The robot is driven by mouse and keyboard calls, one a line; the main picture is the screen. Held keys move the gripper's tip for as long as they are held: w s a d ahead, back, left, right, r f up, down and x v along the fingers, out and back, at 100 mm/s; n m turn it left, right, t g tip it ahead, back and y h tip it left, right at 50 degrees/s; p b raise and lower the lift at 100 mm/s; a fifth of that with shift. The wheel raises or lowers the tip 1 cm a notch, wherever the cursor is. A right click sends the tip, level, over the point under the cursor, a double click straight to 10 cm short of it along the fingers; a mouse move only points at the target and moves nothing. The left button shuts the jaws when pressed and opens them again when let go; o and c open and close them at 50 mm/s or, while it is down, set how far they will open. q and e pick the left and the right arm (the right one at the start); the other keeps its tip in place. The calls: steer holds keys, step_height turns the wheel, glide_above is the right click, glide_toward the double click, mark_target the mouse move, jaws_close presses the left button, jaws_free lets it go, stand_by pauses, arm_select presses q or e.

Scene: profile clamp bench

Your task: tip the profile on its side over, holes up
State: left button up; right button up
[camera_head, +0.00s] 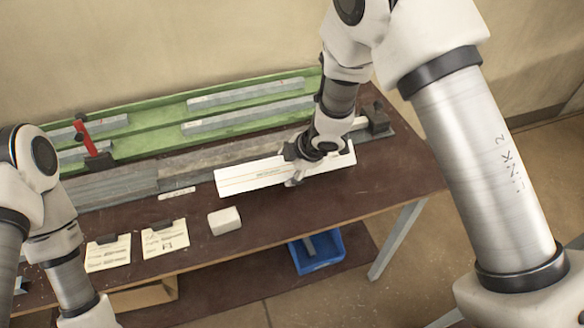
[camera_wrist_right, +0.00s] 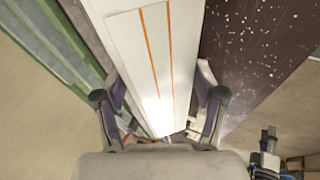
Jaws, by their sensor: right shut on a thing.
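The white profile (camera_head: 245,175) lies along the front of the bench, right of the middle. In the right wrist view the profile (camera_wrist_right: 150,50) runs away from me, its face marked with two thin orange lines. No holes show on the faces I can see. My right gripper (camera_head: 298,172) comes down on the profile's right half and is shut on it. In the right wrist view its two fingers (camera_wrist_right: 162,100) stand on either side of the profile. The gripper hides part of the profile. My left arm shows at the lower left, but its gripper is out of view.
A green rack (camera_head: 155,120) with several grey bars stands behind. A red-handled clamp (camera_head: 88,135) is at the left, a dark clamp (camera_head: 376,118) at the right. A white block (camera_head: 224,220) and two cards (camera_head: 108,253) lie in front. A blue bin (camera_head: 318,252) sits below.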

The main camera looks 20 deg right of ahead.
steer(key=shift+w+f, duration=0.25)
steer(key=shift+f, duration=0.6)
steer(key=shift+s+r, duration=0.15)
steer(key=shift+s, duration=0.05)
steer(key=o, duration=1.8)
steer(key=shift+o, duration=0.2)
steer(key=shift+p+v, duration=1.5)
steer(key=shift+v, duration=2)
step_height(320, 180, up, 6)
steer(key=p, duration=0.6)
